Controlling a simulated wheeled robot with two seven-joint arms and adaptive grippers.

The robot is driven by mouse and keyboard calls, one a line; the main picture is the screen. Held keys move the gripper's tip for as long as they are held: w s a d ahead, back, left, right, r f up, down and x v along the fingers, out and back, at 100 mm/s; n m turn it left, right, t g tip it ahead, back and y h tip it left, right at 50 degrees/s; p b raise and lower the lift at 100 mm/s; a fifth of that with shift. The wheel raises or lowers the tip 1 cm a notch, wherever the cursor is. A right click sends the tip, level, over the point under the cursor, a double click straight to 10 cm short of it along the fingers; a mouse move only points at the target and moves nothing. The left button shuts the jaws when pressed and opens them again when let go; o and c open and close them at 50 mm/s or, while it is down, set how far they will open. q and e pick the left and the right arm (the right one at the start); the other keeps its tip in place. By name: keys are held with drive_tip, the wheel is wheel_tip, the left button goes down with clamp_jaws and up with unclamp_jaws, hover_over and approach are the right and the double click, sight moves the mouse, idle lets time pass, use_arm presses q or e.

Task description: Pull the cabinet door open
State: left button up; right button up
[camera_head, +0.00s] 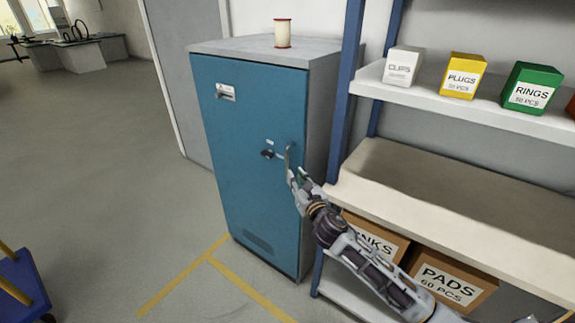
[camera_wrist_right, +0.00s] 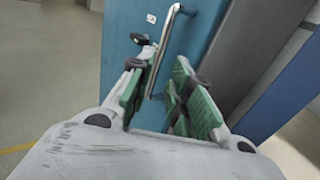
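The blue cabinet door (camera_head: 243,150) is shut, flush with the grey cabinet body (camera_head: 320,135). A metal bar handle (camera_head: 289,160) stands upright near its right edge, with a dark lock or knob (camera_head: 267,154) to its left. My right gripper (camera_head: 296,176) is at the handle's lower part. In the right wrist view the gripper (camera_wrist_right: 165,98) is open, its green pads apart, with the handle (camera_wrist_right: 163,50) running between them. I cannot tell whether a pad touches the bar. My left gripper is not in view.
A shelf rack with a blue post (camera_head: 345,95) stands right of the cabinet, holding small boxes and cartons (camera_head: 448,283). A spool (camera_head: 282,33) sits on the cabinet top. Open floor (camera_head: 110,170) lies to the left. A blue cart (camera_head: 20,285) is at lower left.

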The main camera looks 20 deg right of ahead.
sight(288, 165)
drive_tip(key=shift+w+a, duration=0.15)
drive_tip(key=shift+w, duration=2.1)
drive_tip(key=shift+w+a, duration=0.15)
drive_tip(key=shift+w, duration=2.1)
clamp_jaws()
